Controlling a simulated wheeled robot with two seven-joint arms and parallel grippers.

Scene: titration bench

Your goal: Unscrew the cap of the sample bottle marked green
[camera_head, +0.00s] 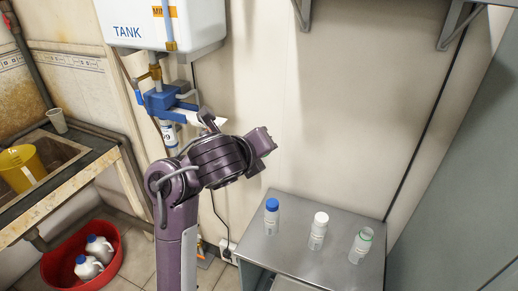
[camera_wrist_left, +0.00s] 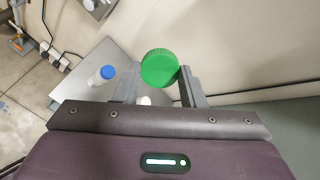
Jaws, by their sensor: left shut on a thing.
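My left gripper (camera_wrist_left: 158,82) is shut on a round green cap (camera_wrist_left: 160,68), which shows between its fingertips in the wrist view. The cap is up in the air, apart from any bottle. In the head view my left arm is raised in front of the wall, and its fingers and the cap cannot be made out there. The green-marked sample bottle (camera_head: 360,247) stands upright at the right of the metal bench, with a green ring at its neck and no cap on top. My right gripper is not in view.
On the metal bench (camera_head: 283,240) stand a blue-capped bottle (camera_head: 271,218) and a white-capped bottle (camera_head: 318,232), left of the green-marked one. A tank (camera_head: 165,25) hangs on the wall behind my arm. A sink counter with a yellow jug (camera_head: 22,168) and a red basin (camera_head: 60,269) are at the left.

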